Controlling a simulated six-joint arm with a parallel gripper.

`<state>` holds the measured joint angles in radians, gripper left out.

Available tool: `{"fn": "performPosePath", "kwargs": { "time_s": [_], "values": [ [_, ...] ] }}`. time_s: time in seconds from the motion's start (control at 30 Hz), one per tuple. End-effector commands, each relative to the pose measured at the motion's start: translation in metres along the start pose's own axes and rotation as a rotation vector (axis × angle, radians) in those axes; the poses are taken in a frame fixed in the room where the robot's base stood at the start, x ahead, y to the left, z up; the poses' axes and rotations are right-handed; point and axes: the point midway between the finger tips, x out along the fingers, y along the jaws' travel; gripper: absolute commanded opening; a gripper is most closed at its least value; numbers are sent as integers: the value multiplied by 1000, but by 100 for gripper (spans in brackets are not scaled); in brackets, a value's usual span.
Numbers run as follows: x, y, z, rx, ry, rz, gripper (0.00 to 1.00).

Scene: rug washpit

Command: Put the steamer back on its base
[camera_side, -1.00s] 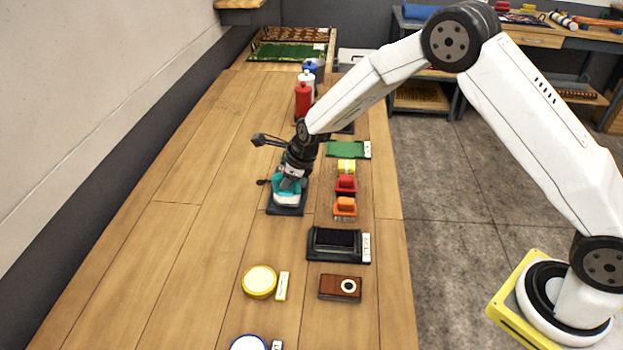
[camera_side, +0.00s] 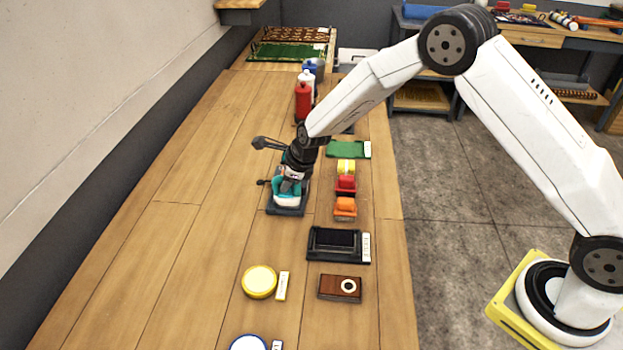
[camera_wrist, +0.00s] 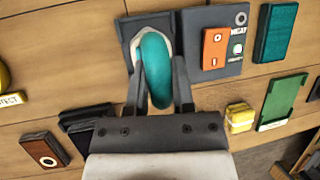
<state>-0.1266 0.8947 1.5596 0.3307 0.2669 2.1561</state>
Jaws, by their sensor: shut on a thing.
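The steamer has a rounded teal handle and a white lower body. It shows in the side view (camera_side: 288,199) and in the wrist view (camera_wrist: 155,62). My gripper (camera_side: 291,180) is shut on the teal handle, with one finger on each side of it in the wrist view (camera_wrist: 160,85). The steamer is low over a dark grey base plate (camera_side: 284,211), whose edge also shows in the wrist view (camera_wrist: 124,33). I cannot tell whether it rests on the plate or hangs just above it. My wrist hides part of the steamer in the side view.
A grey panel (camera_wrist: 232,68) marked HEAT, with an orange block (camera_wrist: 214,50) on it, is right of the steamer in the wrist view. Yellow, red and orange blocks (camera_side: 345,206) stand to its right in the side view. Bottles (camera_side: 303,100) stand behind. The left bench is clear.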

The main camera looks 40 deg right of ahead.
Motion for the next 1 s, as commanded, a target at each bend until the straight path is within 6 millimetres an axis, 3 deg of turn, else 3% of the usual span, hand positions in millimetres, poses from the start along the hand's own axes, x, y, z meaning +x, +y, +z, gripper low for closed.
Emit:
{"fn": "performPosePath", "kwargs": {
  "time_s": [0.27, 0.3, 0.4, 0.63, 0.67, 0.7, 0.73, 1.0],
  "values": [
    [0, -1, 1, 0, -2, -2, 0],
    [0, -1, 1, 0, -2, -2, 36],
    [0, -1, 1, 0, -2, -2, 68],
    [0, 0, 0, 0, -1, -1, 71],
    [0, 0, -1, 0, 2, 1, 77],
    [1, 0, -1, 0, 2, 1, 90],
    [0, 0, -1, 0, 2, 1, 95],
    [0, 0, 0, 0, 0, 0, 95]
  ]
}}
